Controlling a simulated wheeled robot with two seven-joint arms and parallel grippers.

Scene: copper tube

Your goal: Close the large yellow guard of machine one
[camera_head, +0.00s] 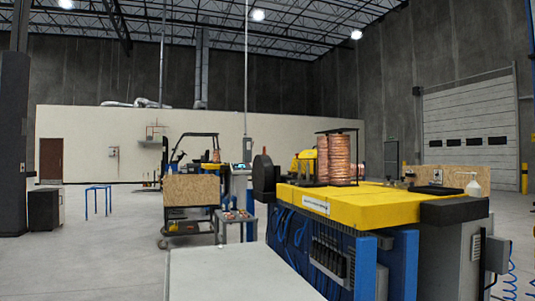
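A blue machine (385,258) with a wide yellow cover (365,203) on top stands at the right, close to me. The yellow cover lies flat and has a white label on its left side. I cannot tell for sure which yellow part is the large guard or whether that guard stands open. Neither of my grippers is in view.
Copper coils (338,158) stand in a dark frame on the machine. A grey cabinet (462,262) is at its right end. A pale flat surface (240,273) fills the bottom middle. A cart with a wooden box (192,190) stands farther back.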

